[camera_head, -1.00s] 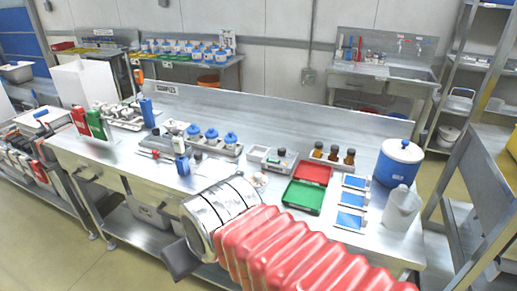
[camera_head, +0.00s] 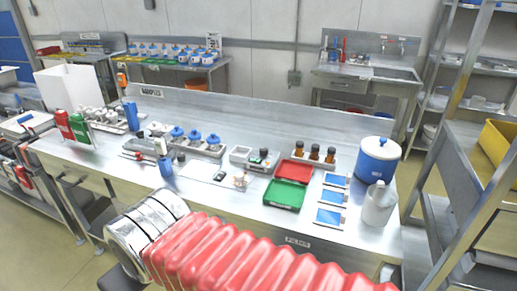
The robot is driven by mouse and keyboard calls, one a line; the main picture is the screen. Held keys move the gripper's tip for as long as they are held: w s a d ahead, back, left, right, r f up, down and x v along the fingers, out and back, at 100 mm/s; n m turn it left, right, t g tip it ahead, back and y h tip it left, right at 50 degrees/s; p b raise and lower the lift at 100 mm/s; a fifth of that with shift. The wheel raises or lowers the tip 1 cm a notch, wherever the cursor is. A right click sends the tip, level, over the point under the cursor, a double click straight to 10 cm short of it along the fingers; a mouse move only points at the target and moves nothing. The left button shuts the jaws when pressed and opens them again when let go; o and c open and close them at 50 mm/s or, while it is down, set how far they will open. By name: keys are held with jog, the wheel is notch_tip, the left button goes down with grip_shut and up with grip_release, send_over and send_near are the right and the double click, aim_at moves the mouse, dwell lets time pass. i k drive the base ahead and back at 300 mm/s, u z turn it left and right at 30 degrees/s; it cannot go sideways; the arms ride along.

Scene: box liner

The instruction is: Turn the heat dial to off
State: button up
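I cannot make out a heat dial for certain. A flat pale plate (camera_head: 203,168) lies mid-bench, with a small dark object on it. A small pale item with orange bits (camera_head: 241,181) sits at its right. My arm, in a red ribbed sleeve with a silver banded end, crosses the bottom of the view in front of the bench. A dark part of it shows at the lower left edge. My gripper's fingers are not visible, so its state is hidden. The bench front behind my arm is partly covered.
On the bench (camera_head: 330,256) stand a blue drum with white lid (camera_head: 377,163), a white jug (camera_head: 378,206), a green tray (camera_head: 285,194), a red tray (camera_head: 297,172), brown bottles (camera_head: 314,151) and blue-capped jars (camera_head: 195,137). A shelving rack (camera_head: 437,107) stands at the right.

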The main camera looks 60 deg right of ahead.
aim_at(263, 151)
jog(key=z, duration=0.05)
jog(key=i, duration=1)
